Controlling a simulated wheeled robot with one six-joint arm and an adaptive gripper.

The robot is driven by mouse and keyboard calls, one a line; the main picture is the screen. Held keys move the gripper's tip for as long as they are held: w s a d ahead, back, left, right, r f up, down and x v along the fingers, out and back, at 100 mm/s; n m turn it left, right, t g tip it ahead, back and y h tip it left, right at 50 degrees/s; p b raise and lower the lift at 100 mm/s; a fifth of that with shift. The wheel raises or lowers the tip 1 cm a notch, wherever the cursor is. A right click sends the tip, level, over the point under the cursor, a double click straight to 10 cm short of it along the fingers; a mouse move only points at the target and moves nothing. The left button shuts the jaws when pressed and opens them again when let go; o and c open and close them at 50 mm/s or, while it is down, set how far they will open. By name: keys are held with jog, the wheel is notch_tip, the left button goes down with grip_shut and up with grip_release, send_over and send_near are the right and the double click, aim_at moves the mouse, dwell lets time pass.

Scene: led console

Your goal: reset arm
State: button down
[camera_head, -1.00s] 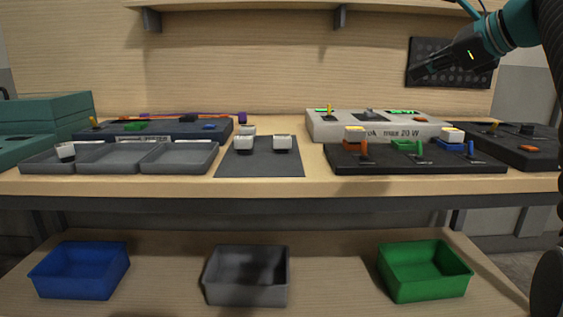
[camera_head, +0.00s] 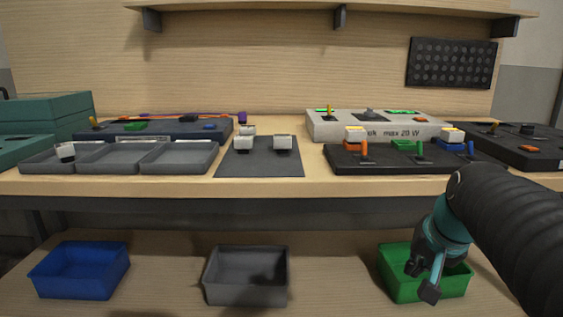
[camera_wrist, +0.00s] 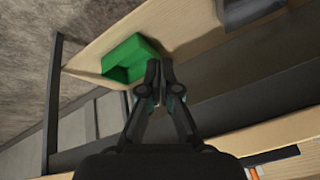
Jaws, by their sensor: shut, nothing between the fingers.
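My gripper (camera_head: 421,280) is low at the right in the head view, in front of the green bin (camera_head: 396,290) on the lower shelf. In the wrist view my gripper (camera_wrist: 159,68) has its fingertips together with nothing between them. The green bin also shows there (camera_wrist: 121,58), beyond and left of the fingertips. In the head view the gripper covers part of the bin. I cannot tell how far apart they are.
The worktop (camera_head: 260,187) carries a black console (camera_head: 400,160) with white-capped parts, a white box (camera_head: 345,128), a dark mat (camera_head: 262,165) and grey trays (camera_head: 110,157). A blue bin (camera_head: 80,272) and a grey bin (camera_head: 247,277) stand on the lower shelf.

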jog(key=s+a+f+n, duration=0.5)
jog(key=s+a+f, duration=0.2)
jog(key=s, duration=0.5)
jog(key=shift+a+f+n, duration=0.3)
jog(key=shift+a+n, duration=0.1)
jog(key=shift+a, duration=0.35)
